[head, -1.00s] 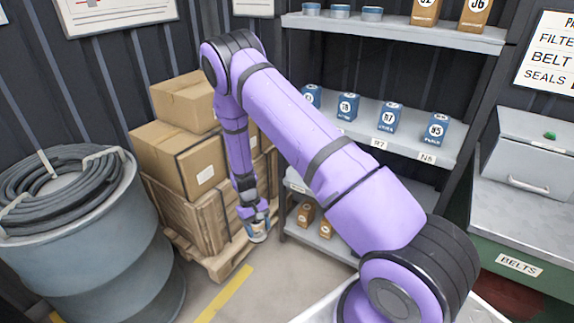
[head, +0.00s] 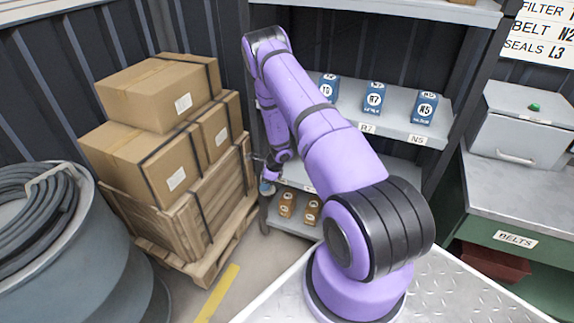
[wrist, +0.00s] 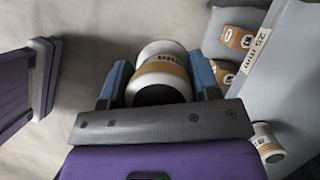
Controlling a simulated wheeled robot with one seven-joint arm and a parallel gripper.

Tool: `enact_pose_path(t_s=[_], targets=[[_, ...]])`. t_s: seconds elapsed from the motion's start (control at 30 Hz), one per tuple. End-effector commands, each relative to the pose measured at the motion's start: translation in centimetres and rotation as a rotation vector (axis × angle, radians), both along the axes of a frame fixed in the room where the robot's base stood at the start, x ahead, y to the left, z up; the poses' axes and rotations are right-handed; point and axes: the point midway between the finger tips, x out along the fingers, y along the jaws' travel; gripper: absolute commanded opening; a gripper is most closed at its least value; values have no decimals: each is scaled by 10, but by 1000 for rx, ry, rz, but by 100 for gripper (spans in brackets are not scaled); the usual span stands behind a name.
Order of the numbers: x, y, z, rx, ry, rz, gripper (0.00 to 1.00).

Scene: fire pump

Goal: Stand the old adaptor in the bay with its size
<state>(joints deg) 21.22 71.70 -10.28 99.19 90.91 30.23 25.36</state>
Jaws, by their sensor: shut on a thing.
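In the wrist view my gripper (wrist: 160,84) is shut on the old adaptor (wrist: 162,52), a short white piece with a tan band, dark lettering and a dark open end. The blue fingers sit on either side of it. In the head view my gripper (head: 267,186) hangs beside the left end of the lower shelves, and the adaptor is too small to make out. In the wrist view a grey shelf edge (wrist: 283,50) with a "25 mm" label lies to the right of the adaptor, apart from it. The bays themselves cannot be made out.
Another white, banded piece (wrist: 267,142) shows at lower right in the wrist view. Small brown boxes (head: 287,204) stand on the bottom shelf. Stacked cartons (head: 150,160) on a pallet stand close left of my gripper. Blue boxes (head: 374,97) stand on the shelf above.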

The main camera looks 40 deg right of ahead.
Motion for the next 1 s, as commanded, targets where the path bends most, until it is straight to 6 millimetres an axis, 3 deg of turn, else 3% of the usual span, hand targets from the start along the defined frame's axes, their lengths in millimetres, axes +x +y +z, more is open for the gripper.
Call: enact_pose_path(t_s=[0.3,0.5,0.6,0.77,1.0], targets=[[-21,-120,-20,-7,0,-851,23],[-43,-180,-25,-3,-3,-1272,23],[-53,-200,-27,-1,-3,-1414,23],[-56,-215,-29,1,-2,-1522,23],[-13,-225,-32,7,-4,-1534,23]])
